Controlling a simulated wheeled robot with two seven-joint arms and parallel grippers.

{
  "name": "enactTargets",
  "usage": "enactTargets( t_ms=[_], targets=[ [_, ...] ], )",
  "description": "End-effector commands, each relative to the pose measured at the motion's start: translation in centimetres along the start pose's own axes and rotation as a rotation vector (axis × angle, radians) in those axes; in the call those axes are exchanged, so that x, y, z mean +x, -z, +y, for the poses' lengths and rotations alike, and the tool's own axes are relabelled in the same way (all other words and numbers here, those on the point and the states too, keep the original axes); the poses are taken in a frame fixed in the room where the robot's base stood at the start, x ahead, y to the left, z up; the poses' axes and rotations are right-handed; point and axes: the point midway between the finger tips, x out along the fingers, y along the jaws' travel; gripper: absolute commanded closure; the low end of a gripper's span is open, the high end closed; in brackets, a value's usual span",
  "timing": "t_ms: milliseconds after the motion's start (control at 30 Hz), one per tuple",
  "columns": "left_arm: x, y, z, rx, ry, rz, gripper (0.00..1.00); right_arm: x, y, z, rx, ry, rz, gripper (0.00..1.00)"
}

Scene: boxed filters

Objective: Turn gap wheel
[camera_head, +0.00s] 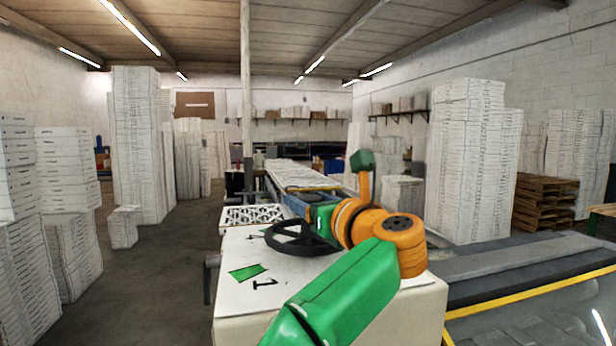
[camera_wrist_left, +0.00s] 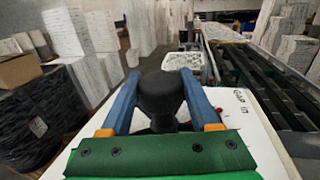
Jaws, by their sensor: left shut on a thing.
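The gap wheel (camera_head: 284,243) is a black spoked handwheel on top of the white machine housing in the head view. My left gripper (camera_head: 314,212) is over the wheel's right side, its blue fingers partly hidden by my orange and green arm. In the left wrist view, the blue fingers of my left gripper (camera_wrist_left: 160,82) are shut on the wheel's black knob (camera_wrist_left: 161,93), one on each side. Most of the wheel is hidden there behind the knob and the green gripper body. My right gripper is in neither view.
The white housing (camera_head: 232,296) carries a green arrow mark (camera_head: 247,272) and a "1". A perforated white tray (camera_head: 252,214) sits behind the wheel. A conveyor (camera_head: 530,265) with a yellow edge runs at the right. Tall box stacks (camera_head: 137,150) stand around; the left floor is open.

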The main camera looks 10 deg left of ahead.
Motion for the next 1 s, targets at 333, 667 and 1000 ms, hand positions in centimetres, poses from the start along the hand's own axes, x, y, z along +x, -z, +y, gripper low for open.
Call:
enactTargets(
  t_ms=[333, 667, 1000],
  targets=[
    [0.15, 0.02, -0.17, 0.000, -0.006, -0.006, 1.00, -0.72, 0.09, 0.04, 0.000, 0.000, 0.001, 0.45],
    [0.13, 0.14, -0.20, 0.001, -0.005, -0.002, 0.08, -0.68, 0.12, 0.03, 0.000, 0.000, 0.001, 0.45],
    [0.17, 0.25, -0.11, 0.001, -0.005, -0.002, 0.08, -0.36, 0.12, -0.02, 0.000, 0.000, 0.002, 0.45]
  ],
)
